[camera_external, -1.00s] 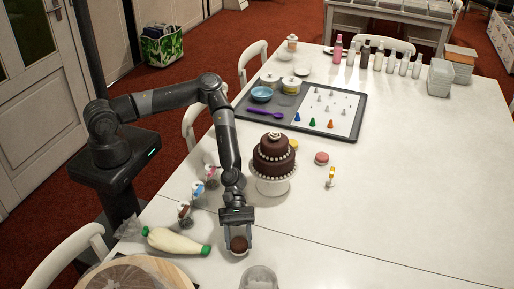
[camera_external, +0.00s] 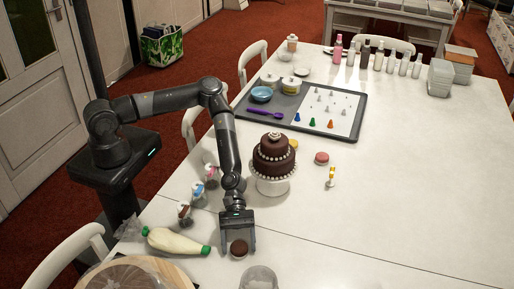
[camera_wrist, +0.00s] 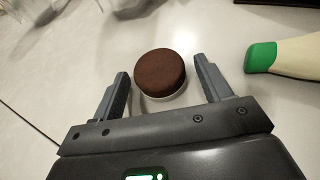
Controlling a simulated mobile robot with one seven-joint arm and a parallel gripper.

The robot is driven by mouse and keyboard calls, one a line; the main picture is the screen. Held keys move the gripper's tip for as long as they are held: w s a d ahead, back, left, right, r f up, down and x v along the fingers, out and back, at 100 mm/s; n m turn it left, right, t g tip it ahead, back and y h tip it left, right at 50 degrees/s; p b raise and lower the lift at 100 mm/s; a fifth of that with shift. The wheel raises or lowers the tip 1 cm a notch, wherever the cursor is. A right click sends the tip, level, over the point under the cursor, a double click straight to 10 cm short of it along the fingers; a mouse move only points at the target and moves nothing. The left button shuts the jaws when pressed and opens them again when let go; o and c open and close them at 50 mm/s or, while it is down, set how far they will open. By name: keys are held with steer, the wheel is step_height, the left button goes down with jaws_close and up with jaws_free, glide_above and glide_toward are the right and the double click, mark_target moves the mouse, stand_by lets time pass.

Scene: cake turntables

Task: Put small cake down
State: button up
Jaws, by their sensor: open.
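The small cake (camera_external: 239,248) is round and dark brown, with a pale edge at its base. It stands upright on the white table near the front. My gripper (camera_external: 238,245) is open just above and around it. In the wrist view the small cake (camera_wrist: 160,72) lies ahead of and between the two spread fingers of my gripper (camera_wrist: 168,85), with a gap on each side.
A piping bag with a green tip (camera_external: 180,241) lies to the left of the small cake. A tiered chocolate cake (camera_external: 274,158) on a white stand is behind. A clear container (camera_external: 258,279) is in front. Free table lies to the right.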

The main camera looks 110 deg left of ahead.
steer(key=shift+r, duration=0.1)
steer(key=shift+a+r, duration=0.1)
steer(key=shift+a, duration=0.15)
steer(key=v, duration=1.1)
steer(key=shift+s+a+r, duration=0.15)
steer(key=shift+s+r, duration=0.1)
